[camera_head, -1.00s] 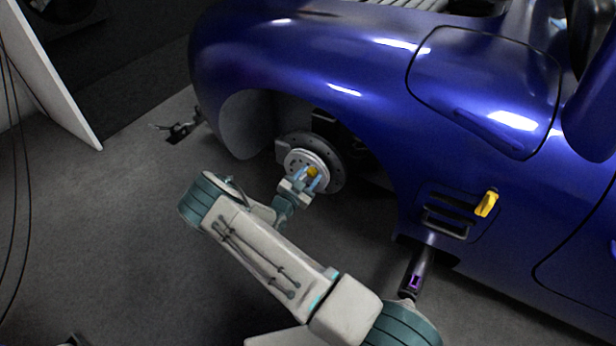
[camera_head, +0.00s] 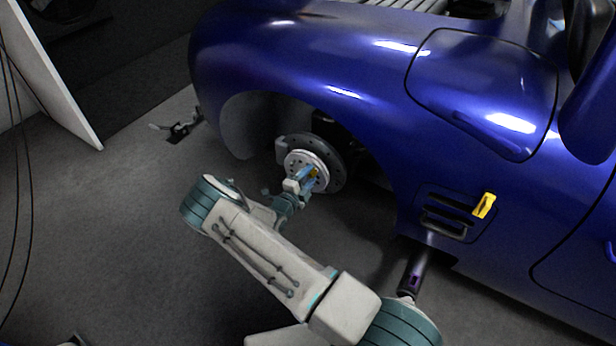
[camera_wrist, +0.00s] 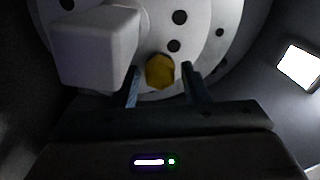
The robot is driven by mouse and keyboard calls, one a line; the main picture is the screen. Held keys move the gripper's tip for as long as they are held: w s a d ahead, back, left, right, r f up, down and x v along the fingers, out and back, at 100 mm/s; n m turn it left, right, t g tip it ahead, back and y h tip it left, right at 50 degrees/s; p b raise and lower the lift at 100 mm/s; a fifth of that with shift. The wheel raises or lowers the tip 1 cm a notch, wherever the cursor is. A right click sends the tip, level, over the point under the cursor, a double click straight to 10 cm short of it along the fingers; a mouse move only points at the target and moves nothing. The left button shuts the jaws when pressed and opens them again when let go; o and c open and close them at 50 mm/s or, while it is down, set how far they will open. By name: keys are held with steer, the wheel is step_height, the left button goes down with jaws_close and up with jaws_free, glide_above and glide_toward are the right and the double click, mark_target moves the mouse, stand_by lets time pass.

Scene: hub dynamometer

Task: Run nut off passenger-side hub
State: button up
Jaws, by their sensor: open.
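The yellow nut (camera_wrist: 160,72) sits at the centre of the pale hub face (camera_wrist: 205,45) in the wrist view. In the head view the nut (camera_head: 314,173) is partly hidden behind my gripper (camera_head: 309,176) on the hub (camera_head: 297,160). My gripper (camera_wrist: 162,84) is open, with one fingertip on each side of the nut's lower part. A gap shows on both sides, so the fingers do not appear to press on it. How deep the fingertips reach along the nut cannot be told.
A dark brake disc (camera_head: 333,160) surrounds the hub inside the blue car's (camera_head: 300,70) wheel arch. A black stand (camera_head: 414,270) supports the car at the right. A yellow piece (camera_head: 484,205) is on the side vent.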

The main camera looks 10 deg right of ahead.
jaws_close()
steer(key=n, duration=0.9)
jaws_free()
